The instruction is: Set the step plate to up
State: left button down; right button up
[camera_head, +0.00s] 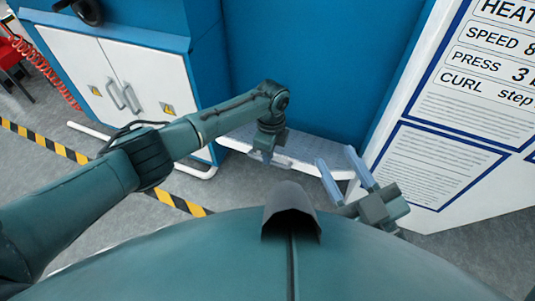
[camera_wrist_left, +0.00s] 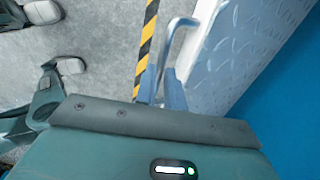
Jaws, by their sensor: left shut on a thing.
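The step plate (camera_head: 305,148) is a pale grey tread-patterned panel at the foot of the blue machine. It lies low and roughly flat, sticking out from the machine. In the left wrist view the step plate (camera_wrist_left: 235,65) shows its raised pattern at the upper right. My left gripper (camera_head: 268,156) points down at the plate's front left part. In the left wrist view my left gripper (camera_wrist_left: 162,92) is shut on a thin grey bar (camera_wrist_left: 180,22) along the plate's front edge. The exact contact is partly hidden. My right gripper (camera_head: 345,173) is open and empty, near the plate's right end.
A white cabinet (camera_head: 115,80) with two doors stands at the left. A white sign panel (camera_head: 440,150) with printed settings stands at the right. Yellow-black floor tape (camera_head: 45,140) crosses the grey floor. The blue machine wall (camera_head: 300,60) rises behind the plate.

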pick_arm(q)
jog(key=shift+w+d+r+t, duration=0.2)
jog(key=shift+w+t, duration=0.2)
jog(key=shift+w, duration=0.25)
pick_arm(e)
jog(key=shift+f, duration=0.15)
pick_arm(q)
jog(key=c, duration=1.5)
grip_release()
jog(key=shift+d+f, duration=0.1)
jog(key=shift+f, duration=0.05)
pick_arm(e)
jog(key=shift+w+d+f, duration=0.1)
jog(key=shift+w, duration=0.05)
